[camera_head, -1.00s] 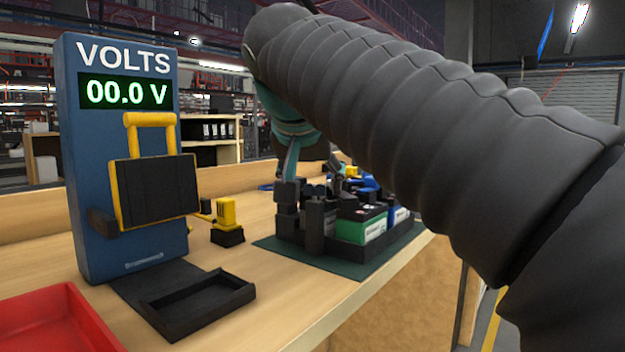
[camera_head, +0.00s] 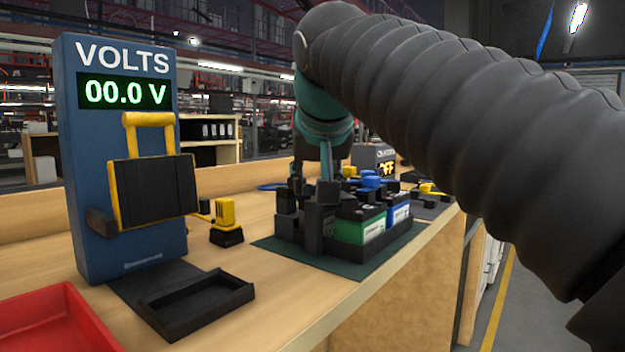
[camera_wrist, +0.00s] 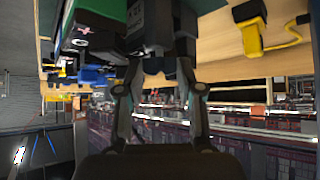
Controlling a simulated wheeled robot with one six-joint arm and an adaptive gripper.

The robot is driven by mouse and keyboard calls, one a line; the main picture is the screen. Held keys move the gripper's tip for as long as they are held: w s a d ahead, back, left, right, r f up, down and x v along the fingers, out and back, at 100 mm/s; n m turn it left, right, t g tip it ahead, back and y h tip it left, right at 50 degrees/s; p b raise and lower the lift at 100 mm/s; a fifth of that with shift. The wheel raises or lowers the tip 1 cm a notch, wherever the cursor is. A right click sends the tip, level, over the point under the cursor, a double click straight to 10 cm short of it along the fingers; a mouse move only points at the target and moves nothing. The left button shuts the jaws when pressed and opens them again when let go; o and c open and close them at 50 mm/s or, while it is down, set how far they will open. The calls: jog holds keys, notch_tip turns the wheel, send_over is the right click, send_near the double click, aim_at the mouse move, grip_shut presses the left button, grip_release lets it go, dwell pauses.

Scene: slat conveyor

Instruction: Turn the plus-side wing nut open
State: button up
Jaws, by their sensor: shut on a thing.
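In the head view, a green-and-black battery (camera_head: 360,227) stands in a dark tray (camera_head: 362,250) on a green mat. My gripper (camera_head: 326,186) reaches down to the dark blocks at the battery's left. In the wrist view, which looks upside down, my gripper (camera_wrist: 158,62) has its two fingers on either side of a dark part (camera_wrist: 160,42) and is shut on it. The battery's green side (camera_wrist: 78,14) with a pink plus-like mark shows left of the fingers. I cannot clearly make out the wing nut; the fingers and dark blocks hide it.
A blue voltmeter stand (camera_head: 125,250) reading 00.0 V stands left, with a black tray (camera_head: 195,305) before it. A red bin (camera_head: 50,325) is at front left. A yellow connector (camera_head: 226,215) and blue battery (camera_head: 397,213) flank the work.

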jog(key=shift+w+d+n+g+y, duration=0.15)
jog(key=shift+n+g+y, duration=0.4)
jog(key=shift+n+y, duration=0.75)
jog(key=shift+w+d+n+g+y, duration=0.2)
jog(key=shift+n+g+y, duration=0.45)
jog(key=shift+n, duration=1.1)
jog(key=shift+d+n+g+y, duration=0.25)
jog(key=shift+n+g+y, duration=0.25)
jog(key=shift+n+y, duration=0.8)
jog(key=shift+n, duration=0.35)
jog(key=o, duration=1.2)
jog(key=shift+f, duration=0.1)
jog(key=shift+c, duration=0.2)
jog(key=v, duration=1.2)
jog(key=shift+a, duration=0.15)
